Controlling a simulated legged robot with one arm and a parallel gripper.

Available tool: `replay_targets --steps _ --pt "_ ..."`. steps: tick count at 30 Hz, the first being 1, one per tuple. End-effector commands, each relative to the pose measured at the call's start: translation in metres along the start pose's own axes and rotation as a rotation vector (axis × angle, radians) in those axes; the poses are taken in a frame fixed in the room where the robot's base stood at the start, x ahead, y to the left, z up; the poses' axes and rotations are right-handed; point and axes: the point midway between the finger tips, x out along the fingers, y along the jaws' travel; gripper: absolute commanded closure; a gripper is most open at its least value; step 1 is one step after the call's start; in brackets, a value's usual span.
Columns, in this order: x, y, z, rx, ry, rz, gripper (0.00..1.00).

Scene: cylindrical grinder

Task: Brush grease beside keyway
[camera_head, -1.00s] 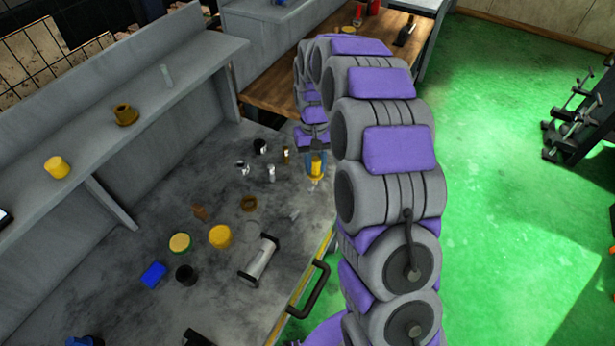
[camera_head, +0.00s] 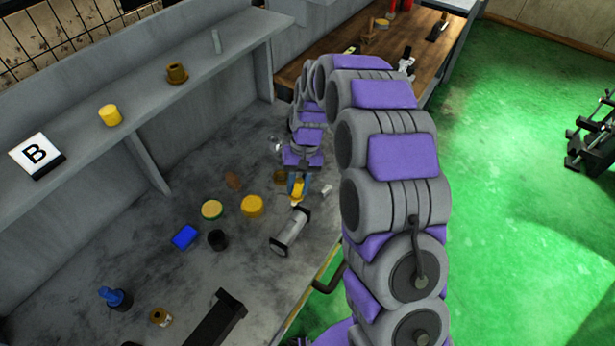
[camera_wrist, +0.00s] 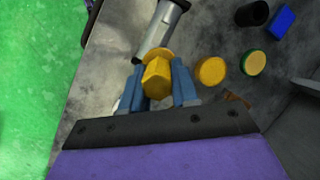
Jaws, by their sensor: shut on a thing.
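My gripper (camera_head: 297,190) is shut on a yellow tool (camera_head: 296,187), likely the brush; it also shows between the blue fingers in the wrist view (camera_wrist: 157,80). Its tip is hidden in the wrist view. A grey metal shaft (camera_head: 290,233) with dark ends lies on the bench, and the gripper is by its far end. The shaft also shows in the wrist view (camera_wrist: 160,32), just beyond the fingers. I cannot make out the keyway, or whether the tool touches the shaft. A yellow round tin (camera_head: 252,206) and a green-rimmed yellow tin (camera_head: 212,210) stand left of the shaft.
A black cup (camera_head: 218,241), a blue block (camera_head: 185,237) and a blue bottle (camera_head: 115,298) stand on the grey bench (camera_head: 160,265). A dark bracket (camera_head: 215,320) lies near the front. A shelf above holds a B sign (camera_head: 37,155) and a yellow cylinder (camera_head: 110,115).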

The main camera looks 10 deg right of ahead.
Motion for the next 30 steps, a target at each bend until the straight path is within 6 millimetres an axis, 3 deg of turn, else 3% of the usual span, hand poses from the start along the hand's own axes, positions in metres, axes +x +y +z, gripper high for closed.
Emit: replay_targets --steps 17,30 --pt "0.003 -0.013 0.000 0.005 -0.003 0.008 1.00" --pt "0.038 0.006 -0.010 0.003 -0.003 -0.003 1.00"
